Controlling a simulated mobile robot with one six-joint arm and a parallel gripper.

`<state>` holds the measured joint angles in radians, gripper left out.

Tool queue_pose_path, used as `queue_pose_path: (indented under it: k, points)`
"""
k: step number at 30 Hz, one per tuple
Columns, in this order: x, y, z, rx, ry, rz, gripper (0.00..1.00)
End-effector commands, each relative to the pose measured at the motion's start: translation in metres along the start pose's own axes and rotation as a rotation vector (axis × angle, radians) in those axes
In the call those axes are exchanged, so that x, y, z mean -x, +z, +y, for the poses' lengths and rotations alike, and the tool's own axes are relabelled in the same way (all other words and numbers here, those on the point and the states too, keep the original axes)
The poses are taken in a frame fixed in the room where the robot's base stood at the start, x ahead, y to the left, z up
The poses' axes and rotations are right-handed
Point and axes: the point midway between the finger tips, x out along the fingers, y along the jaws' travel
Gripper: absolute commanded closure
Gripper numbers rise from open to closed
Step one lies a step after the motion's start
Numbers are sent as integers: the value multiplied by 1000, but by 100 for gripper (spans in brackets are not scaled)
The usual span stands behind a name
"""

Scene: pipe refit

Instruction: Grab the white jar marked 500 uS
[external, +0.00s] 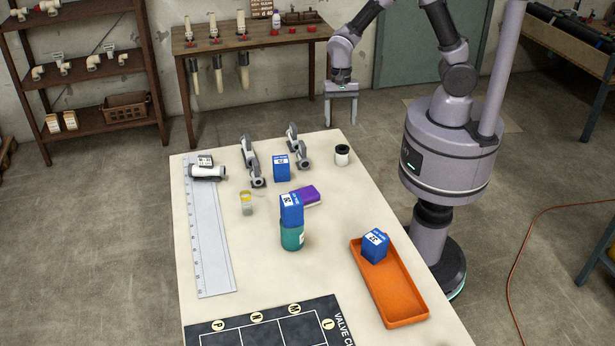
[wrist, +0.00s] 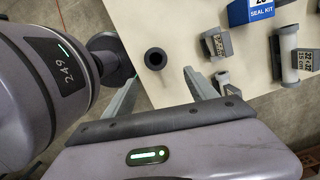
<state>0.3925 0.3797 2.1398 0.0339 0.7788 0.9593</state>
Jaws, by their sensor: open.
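A small white jar with a black lid (external: 342,155) stands upright near the far right corner of the table (external: 330,215). Its marking is too small to read, so I cannot confirm 500 uS. In the wrist view a dark round top with a darker centre (wrist: 155,59), likely this jar, shows from above, between and just beyond the finger ends. My gripper (external: 341,122) is open and empty, fingers pointing down, above and behind the jar in the external view. It also shows in the wrist view (wrist: 159,75). The fingers appear apart from the jar.
Grey clamp-like parts (external: 298,147) and a blue box (external: 281,168) stand left of the jar. A purple box (external: 305,195), a teal jar (external: 292,236) with a blue box on top, and an orange tray (external: 405,310) are nearer. Bare tabletop surrounds the jar.

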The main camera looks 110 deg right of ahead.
Motion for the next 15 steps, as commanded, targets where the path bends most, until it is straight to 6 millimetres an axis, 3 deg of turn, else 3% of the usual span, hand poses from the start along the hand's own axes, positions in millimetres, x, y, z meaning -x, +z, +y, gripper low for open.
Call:
queue_pose_path:
  k: [1, 6, 11, 15]
  points:
    - [-23, -1, 1, 0, 3, -1, 34]
    - [-64, 0, 1, 2, 2, -1, 34]
    - [-77, 1, 1, 3, 0, 0, 34]
    - [-98, 5, 6, 3, 2, -1, 34]
